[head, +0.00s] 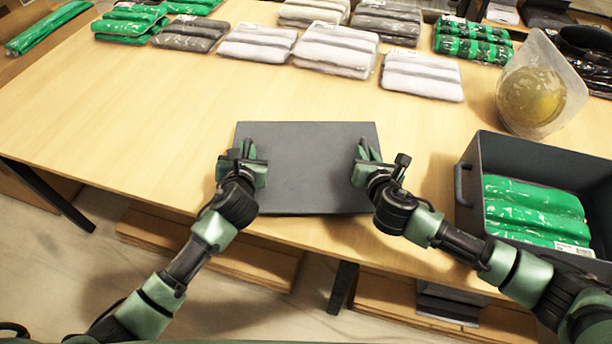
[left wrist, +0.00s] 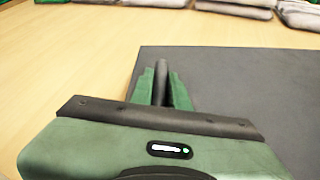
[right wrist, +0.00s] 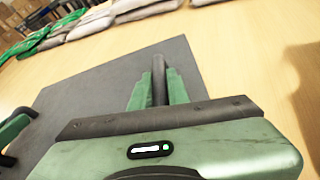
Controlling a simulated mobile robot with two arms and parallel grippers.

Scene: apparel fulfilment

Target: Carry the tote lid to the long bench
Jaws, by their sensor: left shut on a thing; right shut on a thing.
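The tote lid (head: 305,165) is a flat dark grey rectangle at the near edge of the wooden bench (head: 180,110) in the head view. Its left part shows in the left wrist view (left wrist: 240,90) and its surface also fills the middle of the right wrist view (right wrist: 95,100). My left gripper (head: 246,152) is shut on the lid's left side. My right gripper (head: 366,155) is shut on the lid's right side. The lid looks level; whether it rests on the bench or hangs just above it I cannot tell.
A dark grey tote (head: 464,190) with green bagged garments (head: 535,210) stands at the right. Bagged grey garments (head: 335,55) and green ones (head: 130,25) line the back. A clear bag with a yellowish round thing (head: 532,98) stands at the back right. The bench's left middle is clear.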

